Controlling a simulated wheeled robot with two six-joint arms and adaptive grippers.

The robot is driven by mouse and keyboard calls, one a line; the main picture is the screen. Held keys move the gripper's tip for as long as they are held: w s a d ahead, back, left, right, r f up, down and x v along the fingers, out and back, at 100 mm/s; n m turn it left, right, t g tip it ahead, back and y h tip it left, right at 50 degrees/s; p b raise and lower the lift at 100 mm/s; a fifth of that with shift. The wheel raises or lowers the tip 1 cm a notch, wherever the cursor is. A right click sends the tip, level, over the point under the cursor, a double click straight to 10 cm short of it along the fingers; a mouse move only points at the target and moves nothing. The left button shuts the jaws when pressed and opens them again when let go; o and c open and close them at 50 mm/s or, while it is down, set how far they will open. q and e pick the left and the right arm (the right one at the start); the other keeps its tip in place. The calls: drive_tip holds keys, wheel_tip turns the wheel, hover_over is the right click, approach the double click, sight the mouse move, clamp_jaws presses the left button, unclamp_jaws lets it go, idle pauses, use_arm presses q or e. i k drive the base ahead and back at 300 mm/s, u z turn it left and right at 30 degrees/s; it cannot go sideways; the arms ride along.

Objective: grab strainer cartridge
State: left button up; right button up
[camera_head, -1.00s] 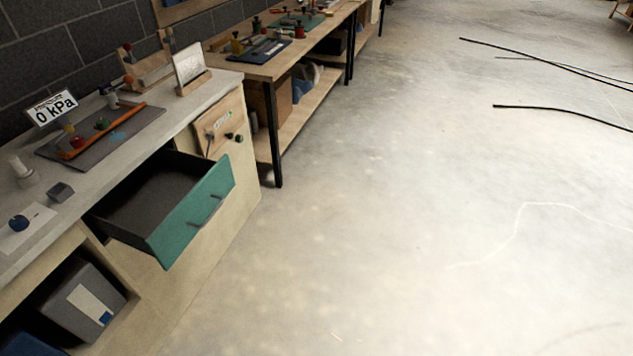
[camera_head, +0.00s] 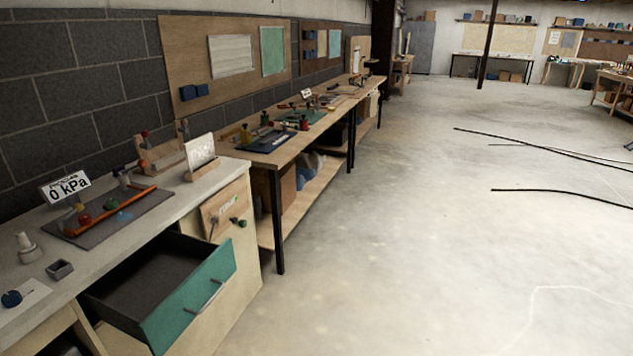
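No strainer cartridge can be told for certain at this size. Small parts stand on the white counter (camera_head: 100,262) at the left: a white upright fitting (camera_head: 27,249), a small grey open box (camera_head: 60,270) and a dark blue round part (camera_head: 12,299) on a white sheet. Behind them a grey mat (camera_head: 140,210) bears an orange bar, a red knob, a green knob and a light blue patch. A drawer with a teal front (camera_head: 196,300) is pulled open below the counter, and its visible inside looks empty. Neither of my grippers is in view.
A "0 kPa" sign (camera_head: 68,187) stands at the counter's back. A wooden workbench (camera_head: 262,158) with tools continues beyond it. The open drawer juts out into the aisle. Black cables (camera_head: 560,193) lie on the floor at right; the concrete floor (camera_head: 400,270) between is clear.

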sight(26, 247)
drive_tip(key=u, duration=1.8)
drive_tip(key=k, duration=0.5)
drive_tip(key=u, duration=1.35)
drive_tip(key=i, duration=1.3)
drive_tip(key=z, duration=2.55)
